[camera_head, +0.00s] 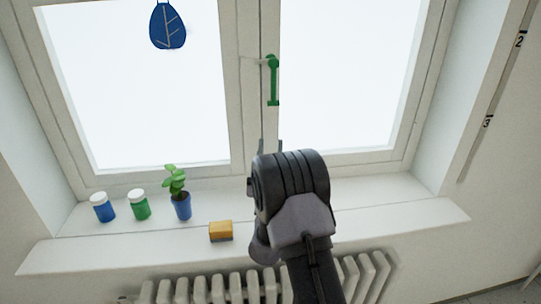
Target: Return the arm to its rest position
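My arm (292,205) rises from the bottom of the head view, in front of the window sill. My gripper (267,146) is at its far end, mostly hidden behind the dark wrist. Two thin finger tips show above the wrist, with a gap between them. They stand below the green window handle (274,82), apart from it in the picture. The handle hangs down on the middle window frame. I see nothing between the finger tips, but the lower part of the gripper is hidden.
On the sill (350,222) stand a blue jar (102,208), a green jar (139,206), a potted plant (181,203) and an orange-yellow sponge-like block (220,231). A radiator (200,290) is below. A blue leaf ornament (168,27) hangs at the left pane. The sill's right part is clear.

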